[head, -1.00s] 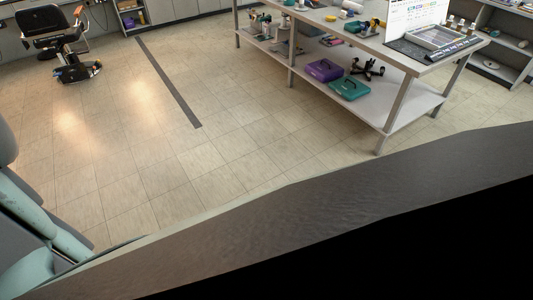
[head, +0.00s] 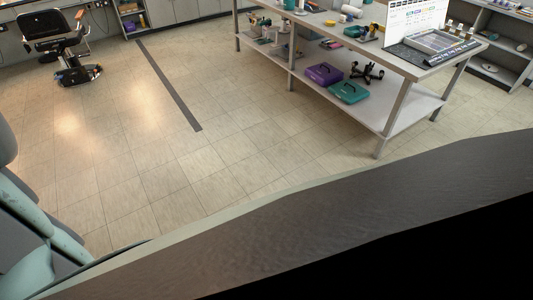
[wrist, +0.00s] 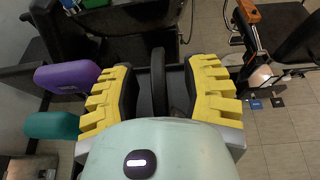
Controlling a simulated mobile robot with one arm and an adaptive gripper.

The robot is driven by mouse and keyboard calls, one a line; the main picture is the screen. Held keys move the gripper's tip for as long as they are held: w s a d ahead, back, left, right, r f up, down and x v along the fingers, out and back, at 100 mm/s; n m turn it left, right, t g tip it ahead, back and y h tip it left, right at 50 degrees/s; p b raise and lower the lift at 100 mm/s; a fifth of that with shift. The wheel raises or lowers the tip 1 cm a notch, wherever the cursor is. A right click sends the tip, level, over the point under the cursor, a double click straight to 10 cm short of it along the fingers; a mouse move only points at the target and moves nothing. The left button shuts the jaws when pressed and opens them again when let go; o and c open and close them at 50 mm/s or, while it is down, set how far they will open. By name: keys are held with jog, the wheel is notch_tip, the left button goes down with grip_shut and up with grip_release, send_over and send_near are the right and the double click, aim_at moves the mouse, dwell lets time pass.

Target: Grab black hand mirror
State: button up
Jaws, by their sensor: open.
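My gripper (wrist: 158,92) shows in the wrist view with its two yellow, ridged fingers apart, so it is open. A narrow black upright shape (wrist: 158,75) stands between the fingers, with gaps on both sides. It may be the black hand mirror seen edge-on, but I cannot tell for certain. Its lower end is hidden behind the pale green gripper housing. I cannot make out a black hand mirror in the head view, and my gripper is not in that view.
In the wrist view, a purple object (wrist: 68,77) and a teal object (wrist: 52,125) are left of my gripper. The head view shows a grey workbench (head: 400,112) with purple (head: 323,74) and teal (head: 349,92) cases on its lower shelf, a black salon chair (head: 55,32) and open tiled floor.

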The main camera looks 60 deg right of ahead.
jog(key=shift+o, duration=0.2)
grip_shut()
dwell(0.5)
